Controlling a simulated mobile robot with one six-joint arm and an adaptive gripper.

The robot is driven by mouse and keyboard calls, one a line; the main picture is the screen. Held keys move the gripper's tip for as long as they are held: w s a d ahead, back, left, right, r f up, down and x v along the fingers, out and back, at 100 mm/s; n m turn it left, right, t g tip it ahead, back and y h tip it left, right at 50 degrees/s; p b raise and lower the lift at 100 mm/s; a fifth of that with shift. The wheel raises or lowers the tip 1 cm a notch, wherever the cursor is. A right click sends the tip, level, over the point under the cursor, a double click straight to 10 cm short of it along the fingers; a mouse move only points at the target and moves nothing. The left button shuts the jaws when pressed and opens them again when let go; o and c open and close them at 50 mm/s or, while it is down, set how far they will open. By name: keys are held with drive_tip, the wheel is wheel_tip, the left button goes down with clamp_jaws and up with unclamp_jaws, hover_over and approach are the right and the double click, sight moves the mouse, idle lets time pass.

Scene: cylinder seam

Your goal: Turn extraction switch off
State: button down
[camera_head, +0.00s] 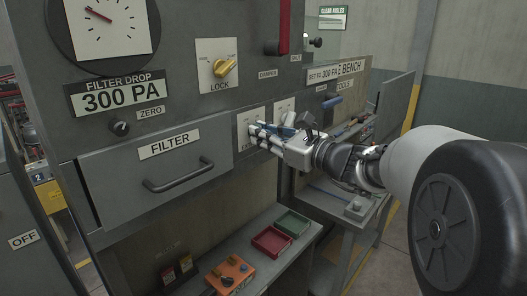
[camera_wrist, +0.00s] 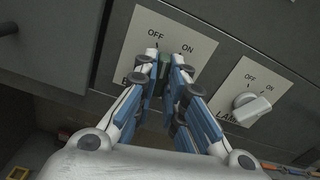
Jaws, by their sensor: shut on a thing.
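The extraction switch plate (camera_wrist: 143,37) is pale, with OFF at its upper left and ON at its upper right; its lower label is mostly hidden, with only an E-like letter showing. A dark green knob (camera_wrist: 164,64) sits between my fingertips. My gripper (camera_wrist: 165,70) is shut on this knob, one finger on each side. The knob's pointing direction is hard to tell behind the fingers. In the camera_head view my gripper (camera_head: 257,134) reaches in from the right to the plate, just right of the filter drawer, and hides the knob.
A lamp switch plate (camera_wrist: 238,87) with a white knob (camera_wrist: 251,106) is close on the right. The filter drawer (camera_head: 158,176) with its protruding handle (camera_head: 180,178) is left. Below, a shelf bears red (camera_head: 272,242) and green (camera_head: 292,223) trays and an orange box (camera_head: 230,274).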

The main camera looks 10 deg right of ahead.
drive_tip(key=shift+f+n+b, duration=0.1)
drive_tip(key=shift+n+b, duration=1.8)
drive_tip(key=shift+b, duration=0.45)
drive_tip(key=c, duration=1.7)
unclamp_jaws()
drive_tip(key=shift+o, duration=0.2)
drive_tip(key=v, duration=1.2)
